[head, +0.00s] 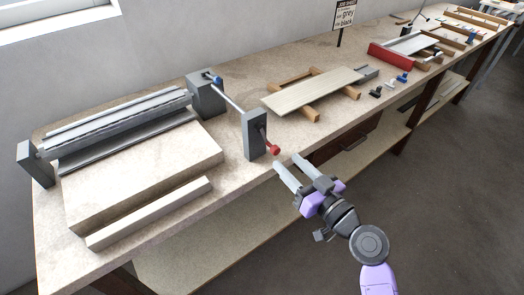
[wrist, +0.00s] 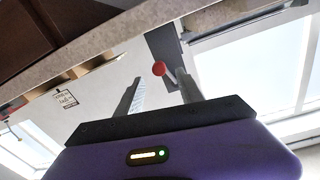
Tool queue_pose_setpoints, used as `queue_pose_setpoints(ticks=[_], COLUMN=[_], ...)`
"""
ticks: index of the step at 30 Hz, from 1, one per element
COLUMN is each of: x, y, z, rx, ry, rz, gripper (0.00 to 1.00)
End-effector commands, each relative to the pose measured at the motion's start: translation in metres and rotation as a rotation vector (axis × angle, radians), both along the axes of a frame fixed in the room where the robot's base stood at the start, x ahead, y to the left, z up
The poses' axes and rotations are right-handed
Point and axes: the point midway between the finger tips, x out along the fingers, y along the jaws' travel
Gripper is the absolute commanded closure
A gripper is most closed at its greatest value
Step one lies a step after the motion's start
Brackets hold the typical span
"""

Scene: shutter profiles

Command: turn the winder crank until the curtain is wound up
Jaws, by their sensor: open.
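The winder crank has a red knob (head: 274,149) on a short arm at a grey post (head: 254,136) near the table's front edge. The knob also shows in the wrist view (wrist: 159,69), between the fingertips in the picture. My gripper (head: 286,160) is open and empty, just to the right of and in front of the knob, apart from it in the head view. A shaft (head: 229,100) runs from the post to the grey block of the roller frame (head: 118,115). A pale curtain-like sheet (head: 150,170) lies spread in front of the roller, with a pale bar (head: 152,212) along its front.
A pale board on wooden battens (head: 313,90) lies right of the post. Farther right are a red box (head: 392,56), small blue and black clamps and more profiles. A sign (head: 343,14) stands at the back. A shelf (head: 190,255) runs below the bench (head: 225,150).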

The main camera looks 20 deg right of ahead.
Motion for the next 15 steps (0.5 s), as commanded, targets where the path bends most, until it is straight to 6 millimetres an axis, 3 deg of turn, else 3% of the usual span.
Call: queue_pose_setpoints(ticks=[9,15], x=[0.047,0.064], y=[0.013,0.018], z=[0.002,0.001], rx=[-0.003,-0.004], ry=[-0.001,-0.001], rz=[0.000,0.000], gripper=[0.55,0.55])
